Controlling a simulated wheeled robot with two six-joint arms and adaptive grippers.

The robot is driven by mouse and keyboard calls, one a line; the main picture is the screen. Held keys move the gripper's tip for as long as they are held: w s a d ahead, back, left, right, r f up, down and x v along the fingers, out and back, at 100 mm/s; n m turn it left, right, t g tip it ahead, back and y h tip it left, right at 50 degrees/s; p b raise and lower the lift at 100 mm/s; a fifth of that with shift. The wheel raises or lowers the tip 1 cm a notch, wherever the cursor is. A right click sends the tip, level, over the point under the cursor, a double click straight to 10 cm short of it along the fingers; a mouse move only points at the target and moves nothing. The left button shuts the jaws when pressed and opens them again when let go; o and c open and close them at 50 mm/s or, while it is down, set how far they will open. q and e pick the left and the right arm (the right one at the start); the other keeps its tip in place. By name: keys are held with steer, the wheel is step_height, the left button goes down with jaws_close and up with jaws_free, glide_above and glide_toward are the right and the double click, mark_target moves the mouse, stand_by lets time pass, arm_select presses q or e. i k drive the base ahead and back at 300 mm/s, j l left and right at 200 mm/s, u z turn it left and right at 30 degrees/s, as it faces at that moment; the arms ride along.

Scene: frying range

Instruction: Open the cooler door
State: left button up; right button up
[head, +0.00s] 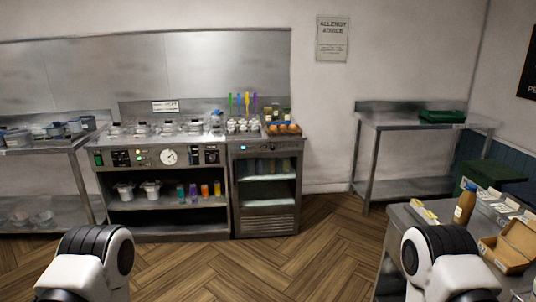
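The cooler (266,219) is a steel under-counter unit at the centre, at the right end of the counter run. Its front (268,180) shows shelves and a few dim items inside, above a slatted vent panel. A small lit display sits on the strip over it. The front looks like a shut glass door flush with the cabinet, but I cannot make out a handle or which side is hinged. Only parts of my two arms show at the bottom left and bottom right, well short of the cooler. Neither gripper is in view.
A range counter (168,156) with dials, tubs and bottles adjoins the cooler on the left. Eggs in a tray (283,130) stand on top. A side table (410,214) with a brown bottle and open carton is at near right. The wooden floor (300,262) before the cooler is clear.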

mark_target(299, 153)
steer(key=i+j+z, duration=0.25)
steer(key=i+j, duration=2.05)
steer(key=i+l, duration=0.3)
steer(key=i, duration=0.2)
steer(key=i+l, duration=0.35)
steer(key=i, duration=0.15)
steer(key=i+l, duration=0.3)
steer(key=i, duration=0.15)
steer(key=i+l, duration=0.1)
steer(key=l, duration=0.35)
steer(key=i+l, duration=0.1)
steer(key=l, duration=0.4)
